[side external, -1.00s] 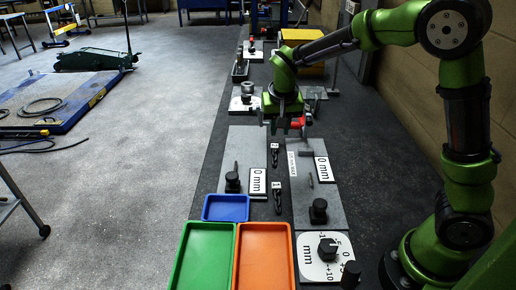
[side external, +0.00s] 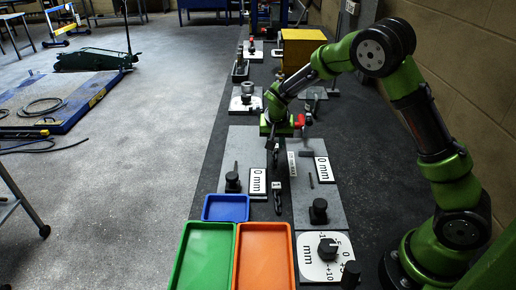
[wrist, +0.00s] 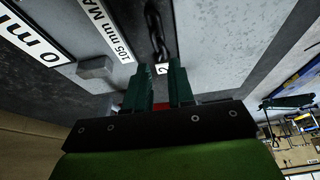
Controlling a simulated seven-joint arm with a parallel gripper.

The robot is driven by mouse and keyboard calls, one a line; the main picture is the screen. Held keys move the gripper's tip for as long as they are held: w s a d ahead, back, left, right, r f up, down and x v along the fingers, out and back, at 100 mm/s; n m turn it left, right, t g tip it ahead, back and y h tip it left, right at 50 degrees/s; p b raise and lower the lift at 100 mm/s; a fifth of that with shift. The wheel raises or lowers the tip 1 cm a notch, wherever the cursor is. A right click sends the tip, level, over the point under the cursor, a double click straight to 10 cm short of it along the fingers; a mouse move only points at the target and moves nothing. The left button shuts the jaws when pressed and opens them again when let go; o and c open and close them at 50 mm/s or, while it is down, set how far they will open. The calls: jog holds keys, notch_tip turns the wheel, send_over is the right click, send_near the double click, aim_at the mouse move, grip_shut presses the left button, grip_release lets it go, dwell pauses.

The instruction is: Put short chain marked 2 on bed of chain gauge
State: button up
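The short chain marked 2 (wrist: 156,32) is dark and lies on the floor strip between two grey plates; its white tag reading 2 (wrist: 163,69) shows at the fingertips in the wrist view. My gripper (wrist: 162,80) is open, its two fingers on either side of the tag's near end. In the side view my gripper (side external: 272,158) points down over this chain and hides most of it. The chain gauge appears to be the right grey plate (side external: 325,208), with a label reading 105 mm MAX (wrist: 108,28), a 0 mm label (side external: 322,169) and a grey block (wrist: 97,71).
Another tagged chain (side external: 278,204) lies nearer the camera. The left plate (side external: 246,150) carries a black knob (side external: 233,182) and a 0 mm label. A black knob (side external: 319,210) stands on the right plate. Blue (side external: 226,196), green (side external: 184,250) and orange (side external: 237,255) trays lie in front.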

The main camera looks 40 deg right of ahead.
aim_at(275, 154)
jog(key=shift+a+x, duration=0.15)
jog(key=shift+x, duration=1.05)
jog(key=shift+a+x, duration=0.15)
jog(key=shift+x, duration=1.05)
jog(key=shift+s+f, duration=0.2)
grip_shut()
